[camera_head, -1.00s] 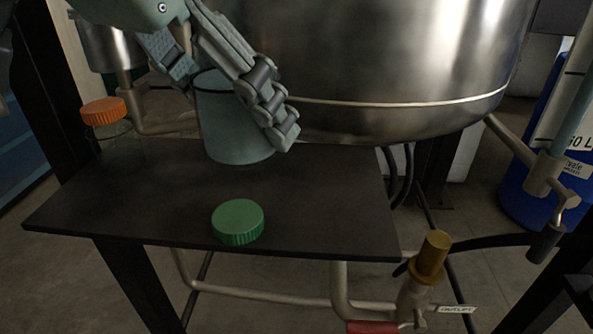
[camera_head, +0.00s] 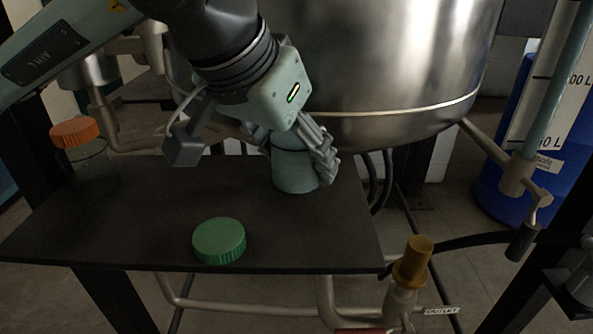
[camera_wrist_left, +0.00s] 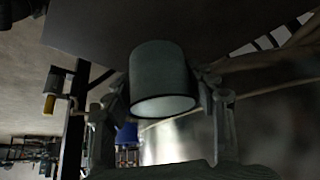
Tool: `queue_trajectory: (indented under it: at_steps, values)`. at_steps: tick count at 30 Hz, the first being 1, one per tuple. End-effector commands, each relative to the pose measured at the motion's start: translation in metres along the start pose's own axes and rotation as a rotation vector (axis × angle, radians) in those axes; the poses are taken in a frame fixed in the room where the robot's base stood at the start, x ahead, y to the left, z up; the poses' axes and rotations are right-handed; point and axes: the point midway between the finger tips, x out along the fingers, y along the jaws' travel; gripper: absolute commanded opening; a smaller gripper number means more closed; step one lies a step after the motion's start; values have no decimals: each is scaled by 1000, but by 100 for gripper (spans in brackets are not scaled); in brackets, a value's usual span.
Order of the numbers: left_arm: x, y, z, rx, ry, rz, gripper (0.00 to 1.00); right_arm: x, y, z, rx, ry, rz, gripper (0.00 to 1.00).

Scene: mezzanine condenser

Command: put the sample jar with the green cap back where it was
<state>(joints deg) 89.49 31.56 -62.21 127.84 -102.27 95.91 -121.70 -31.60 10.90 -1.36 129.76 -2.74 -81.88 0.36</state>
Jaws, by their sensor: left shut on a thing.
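A green ribbed cap (camera_head: 219,241) is near the front edge of the dark shelf (camera_head: 120,225); I cannot make out a jar body under it. My left gripper (camera_head: 303,152) is shut on a grey-blue cylindrical cup (camera_head: 295,172), at the back right of the shelf, well apart from the green cap. I cannot tell whether the cup touches the shelf. In the left wrist view the cup (camera_wrist_left: 160,75) sits between the two fingers of my left gripper (camera_wrist_left: 163,95), its pale round end facing the camera. My right gripper is not in view.
A clear jar with an orange cap (camera_head: 75,132) stands at the shelf's left. A large steel vessel (camera_head: 390,70) hangs behind the shelf. A valve with a brass-coloured top (camera_head: 413,262) is off the front right corner. A blue drum (camera_head: 505,180) stands right. The shelf's middle is bare.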

Motion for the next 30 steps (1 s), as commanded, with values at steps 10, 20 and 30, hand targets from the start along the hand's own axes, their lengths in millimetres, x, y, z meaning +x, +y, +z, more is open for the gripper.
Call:
queue_trajectory:
  at_steps: [10, 20, 30]
  values:
    - [23, 0, 15, -1, 1, 0, 18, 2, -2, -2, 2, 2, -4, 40]
    - [24, 0, 16, -1, 1, 0, 18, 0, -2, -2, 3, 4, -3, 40]
    - [25, 0, 17, -1, 0, 0, 76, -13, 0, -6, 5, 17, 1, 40]
